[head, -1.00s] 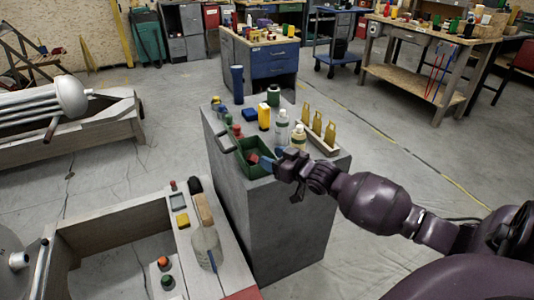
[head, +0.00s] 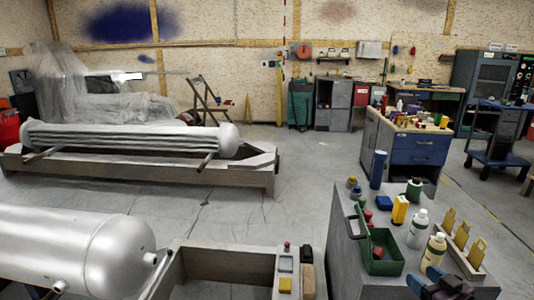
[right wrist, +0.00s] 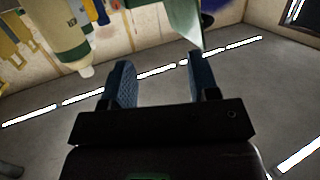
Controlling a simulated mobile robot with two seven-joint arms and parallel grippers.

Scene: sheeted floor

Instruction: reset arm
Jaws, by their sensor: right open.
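My right gripper (head: 440,284) is at the bottom edge of the head view, just right of a green open bin (head: 384,268). In the right wrist view its two blue fingers (right wrist: 162,80) stand apart with nothing between them. A green surface, likely the bin, is just beyond the fingertips, and a pale bottle (right wrist: 68,35) with a white cap is at upper left. The bin stands on a grey cabinet (head: 345,255) and holds red items. Most of my right arm is out of the head view. My left gripper is not in view.
Close to my right gripper are a cream bottle (head: 434,252), a white bottle (head: 418,230) and a holder with yellow pieces (head: 461,238). A yellow container (head: 399,210) and blue cylinder (head: 377,168) stand farther back. Open floor (head: 285,190) lies left of the cabinet.

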